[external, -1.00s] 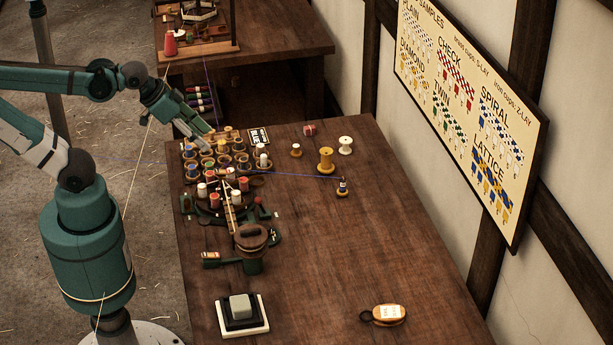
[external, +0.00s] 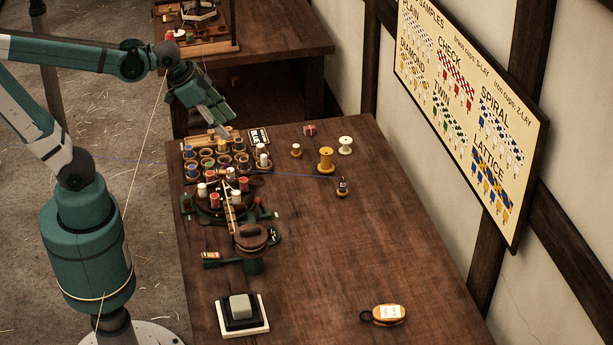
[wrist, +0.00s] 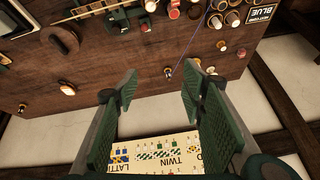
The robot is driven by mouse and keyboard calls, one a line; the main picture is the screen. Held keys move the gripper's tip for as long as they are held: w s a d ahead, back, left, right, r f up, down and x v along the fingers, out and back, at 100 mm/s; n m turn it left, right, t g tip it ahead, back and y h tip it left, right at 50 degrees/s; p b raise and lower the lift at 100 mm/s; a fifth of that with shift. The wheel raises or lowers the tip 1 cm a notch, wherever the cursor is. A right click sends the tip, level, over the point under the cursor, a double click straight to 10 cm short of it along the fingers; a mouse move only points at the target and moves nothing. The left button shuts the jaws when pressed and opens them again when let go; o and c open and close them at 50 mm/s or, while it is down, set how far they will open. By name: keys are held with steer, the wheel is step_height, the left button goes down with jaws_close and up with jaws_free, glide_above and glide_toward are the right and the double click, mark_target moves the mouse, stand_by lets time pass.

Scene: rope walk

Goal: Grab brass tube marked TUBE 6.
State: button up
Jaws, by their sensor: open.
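A cluster of short brass tubes (external: 239,159) stands at the back left of the workbench, several holding coloured bobbins. I cannot read any number on them, so I cannot tell which is TUBE 6. Some of them also show at the top right of the wrist view (wrist: 232,18). My gripper (external: 229,129) is above the back edge of the bench, just behind and above the tubes. In the wrist view its fingers (wrist: 160,82) are spread apart with nothing between them.
A small sign reading BLUE (external: 259,136) stands beside the tubes. A blue thread runs right to a small bobbin (external: 342,188). Yellow (external: 326,160) and white (external: 345,146) spools stand further right. The bench's right middle is clear. A sample board (external: 470,110) hangs on the wall.

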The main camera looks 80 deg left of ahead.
steer(key=w+a+m+g, duration=0.2)
steer(key=w+a+m, duration=0.1)
steer(key=w, duration=0.7)
steer(key=m+g+p, duration=0.3)
steer(key=m+g, duration=0.1)
steer(key=m, duration=0.6)
glide_toward(326, 151)
steer(key=f, duration=0.5)
steer(key=shift+s, duration=0.2)
steer(key=shift+w+a+f, duration=0.15)
steer(key=shift+a+f, duration=0.05)
steer(key=shift+f, duration=0.35)
steer(key=shift+f, duration=1.3)
